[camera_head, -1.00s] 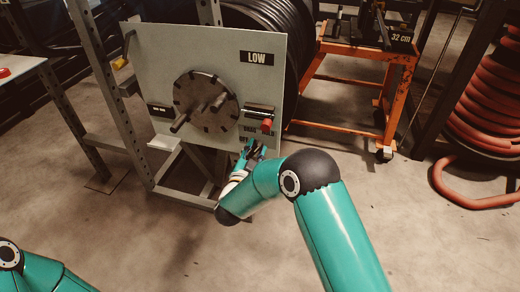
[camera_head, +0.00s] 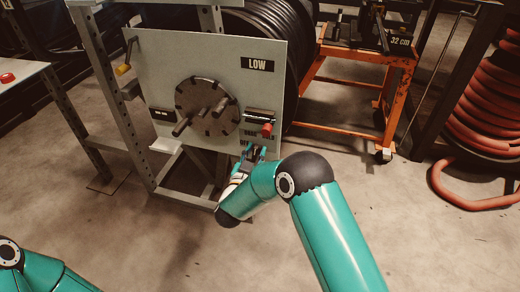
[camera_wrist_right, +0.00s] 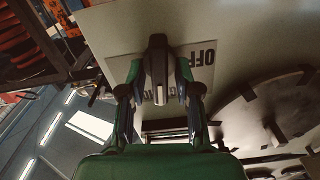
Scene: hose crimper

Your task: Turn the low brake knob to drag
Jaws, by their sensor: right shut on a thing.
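The grey panel (camera_head: 150,62) with the LOW sign (camera_head: 257,65) stands upright in front of me. My right gripper (camera_head: 253,153) is at its lower right edge, below the red knob (camera_head: 267,129). In the right wrist view, my right gripper (camera_wrist_right: 160,88) has its two fingers on either side of a dark elongated brake knob (camera_wrist_right: 157,45) and is shut on it. An upside-down OFF label (camera_wrist_right: 198,55) shows to the right of the knob. Other lettering is partly hidden behind the fingers. In the head view my gripper hides the knob. My left gripper is out of view.
A slotted disc (camera_head: 190,92) with protruding bars is on the panel, left of my gripper. A black hose reel (camera_head: 275,20) is behind it. An orange cart (camera_head: 350,52) stands to the right, and a red hose coil (camera_head: 485,110) further right. The floor in front is clear.

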